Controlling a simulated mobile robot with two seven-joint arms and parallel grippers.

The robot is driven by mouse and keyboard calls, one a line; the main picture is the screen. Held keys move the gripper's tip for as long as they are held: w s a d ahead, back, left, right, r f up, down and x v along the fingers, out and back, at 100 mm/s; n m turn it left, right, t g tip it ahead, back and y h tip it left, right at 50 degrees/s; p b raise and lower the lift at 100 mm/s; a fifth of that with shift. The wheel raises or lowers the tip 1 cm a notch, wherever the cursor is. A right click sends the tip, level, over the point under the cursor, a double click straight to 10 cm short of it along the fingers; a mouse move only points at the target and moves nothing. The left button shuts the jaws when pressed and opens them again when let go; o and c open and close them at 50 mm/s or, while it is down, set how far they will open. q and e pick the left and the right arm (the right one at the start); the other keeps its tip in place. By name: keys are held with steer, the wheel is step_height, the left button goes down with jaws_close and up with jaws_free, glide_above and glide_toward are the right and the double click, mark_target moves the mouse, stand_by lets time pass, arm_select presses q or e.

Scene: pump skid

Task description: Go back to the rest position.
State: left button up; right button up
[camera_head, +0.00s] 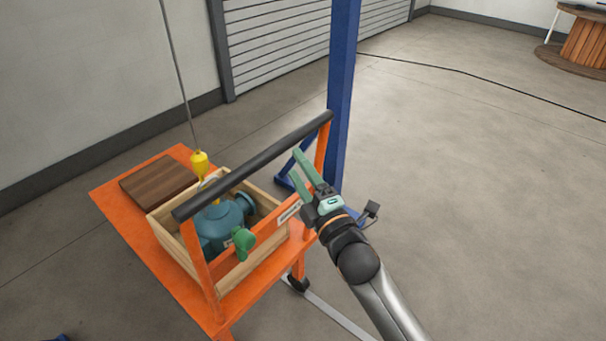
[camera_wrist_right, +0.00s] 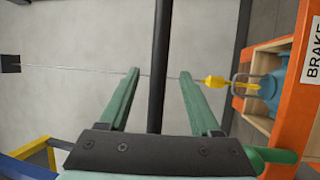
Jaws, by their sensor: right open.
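My right gripper (camera_head: 298,167) is open and empty, its green fingers pointing to the upper left. It is just right of the black push bar (camera_head: 255,163) on the orange cart (camera_head: 160,253). In the right wrist view the black bar (camera_wrist_right: 159,60) runs across the gap between the two fingers (camera_wrist_right: 159,73). It looks beyond them, though I cannot tell the distance. My left gripper is not in view.
A wooden crate (camera_head: 240,277) on the cart holds a blue pump (camera_head: 222,226). A yellow hook (camera_head: 199,163) hangs from a cable above it. A brown board (camera_head: 158,187) lies behind. A blue post (camera_head: 342,90) stands behind the gripper.

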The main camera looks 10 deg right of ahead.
steer(key=shift+v, duration=0.8)
arm_select(q)
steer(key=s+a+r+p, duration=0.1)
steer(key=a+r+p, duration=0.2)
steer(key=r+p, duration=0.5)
steer(key=p, duration=0.3)
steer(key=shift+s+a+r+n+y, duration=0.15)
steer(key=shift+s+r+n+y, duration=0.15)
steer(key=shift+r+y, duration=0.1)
arm_select(e)
steer(key=s+d+f+m+g+h, duration=0.1)
steer(key=s+d+f+m+g, duration=0.1)
steer(key=s+f+m, duration=0.4)
steer(key=s+d+f+m+g+h, duration=0.1)
steer(key=s+f+m+g, duration=0.4)
steer(key=s, duration=0.6)
steer(key=s+d+f+m+g, duration=0.2)
steer(key=s+f+m+g, duration=0.1)
steer(key=s+f+m, duration=0.4)
step_height(320, 180, down, 2)
steer(key=shift+s+d+f+h, duration=0.1)
steer(key=shift+s+d+h, duration=0.3)
steer(key=shift+s, duration=0.45)
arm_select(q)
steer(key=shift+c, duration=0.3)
arm_select(e)
steer(key=shift+c, duration=0.3)
